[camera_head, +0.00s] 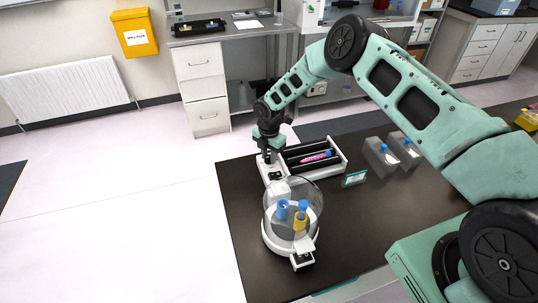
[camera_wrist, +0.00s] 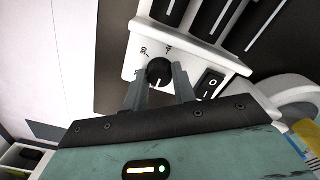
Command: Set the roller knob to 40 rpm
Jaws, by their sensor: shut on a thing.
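The roller knob (camera_wrist: 158,71) is a round black dial on the white end panel of the tube roller (camera_wrist: 195,40) in the wrist view. Small scale marks show above it, too small to read surely. A pale line shows on the knob's lower part. My gripper (camera_wrist: 158,80) is shut on the knob, one grey finger on each side. In the head view my gripper (camera_head: 268,158) is at the left end of the roller (camera_head: 337,165) and hides the knob. A pink tube (camera_head: 316,158) with a blue cap lies on the black rollers.
A black rocker switch (camera_wrist: 209,84) is right of the knob. A domed centrifuge (camera_head: 275,243) with capped tubes stands in front of the roller. The dark bench (camera_head: 240,210) is bare at the left.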

